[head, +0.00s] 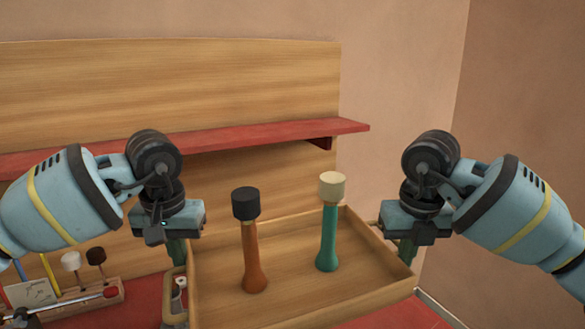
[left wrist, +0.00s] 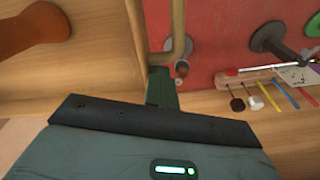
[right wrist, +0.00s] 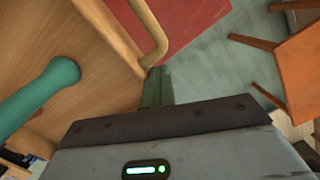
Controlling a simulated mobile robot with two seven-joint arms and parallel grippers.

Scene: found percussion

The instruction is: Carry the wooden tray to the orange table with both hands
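The wooden tray (head: 356,302) is in front of me, between my two grippers. A brown-orange shaker shape with a black top (head: 255,265) and a green one with a cream top (head: 328,240) stand upright in it. My left gripper (head: 177,250) is at the tray's left side, its fingers close together at the brass-coloured handle (left wrist: 179,25). My right gripper (head: 407,248) is at the right side, its fingers together at the other handle (right wrist: 155,35). Both look shut on the handles, though the fingers hide the contact. An orange piece of furniture with legs (right wrist: 300,70), possibly the orange table, shows in the right wrist view.
A red surface (head: 115,312) lies below the tray. A wooden holder with small mallets (head: 75,303) stands on it at left. A wooden back panel with a red shelf (head: 250,136) rises behind. Greenish floor (right wrist: 225,75) shows between the red surface and the orange furniture.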

